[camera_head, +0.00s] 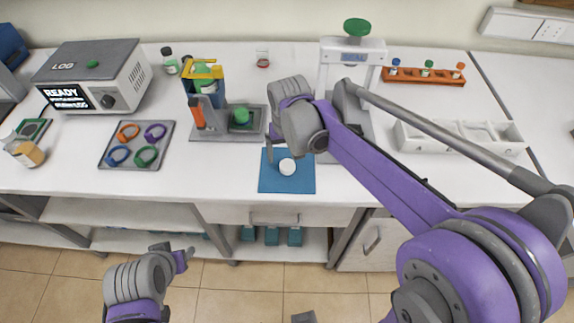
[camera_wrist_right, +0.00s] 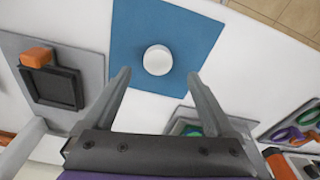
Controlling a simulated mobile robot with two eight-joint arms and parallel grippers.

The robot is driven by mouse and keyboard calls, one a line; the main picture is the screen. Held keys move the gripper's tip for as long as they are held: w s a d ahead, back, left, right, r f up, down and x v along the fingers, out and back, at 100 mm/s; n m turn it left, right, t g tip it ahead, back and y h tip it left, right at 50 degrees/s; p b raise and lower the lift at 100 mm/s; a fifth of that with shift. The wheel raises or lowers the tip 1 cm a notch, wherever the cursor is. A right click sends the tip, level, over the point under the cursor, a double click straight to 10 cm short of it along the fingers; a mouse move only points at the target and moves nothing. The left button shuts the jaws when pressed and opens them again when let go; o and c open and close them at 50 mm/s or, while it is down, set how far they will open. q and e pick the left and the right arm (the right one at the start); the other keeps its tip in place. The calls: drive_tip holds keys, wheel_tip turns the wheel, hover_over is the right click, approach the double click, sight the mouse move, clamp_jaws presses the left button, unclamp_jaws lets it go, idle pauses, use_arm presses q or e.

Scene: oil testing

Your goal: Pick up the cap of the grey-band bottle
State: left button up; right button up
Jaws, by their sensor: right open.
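A round white cap (camera_head: 287,166) lies on a blue mat (camera_head: 287,184) at the front of the bench. My right gripper (camera_head: 292,149) is above the mat, open and empty. In the right wrist view, the cap (camera_wrist_right: 158,60) lies just ahead of the two spread fingertips (camera_wrist_right: 158,77), roughly centred between them, on the blue mat (camera_wrist_right: 130,28). A bottle with amber contents (camera_head: 25,152) stands at the far left; I cannot make out a grey band on it. My left gripper (camera_head: 172,254) is low at the bottom left, in front of the bench.
A tray of coloured rings (camera_head: 110,162) lies left of the mat. A stand with a blue holder (camera_head: 204,88) is behind left. A press-like device (camera_head: 350,60) stands behind. A white compartment tray (camera_head: 430,143) and an orange tube rack (camera_head: 415,76) are at right.

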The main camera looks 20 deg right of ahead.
sight(287, 165)
drive_tip(key=f, duration=0.5)
drive_tip(key=shift+w+d, duration=0.2)
drive_tip(key=shift+w, duration=0.1)
drive_tip(key=shift+c, duration=0.2)
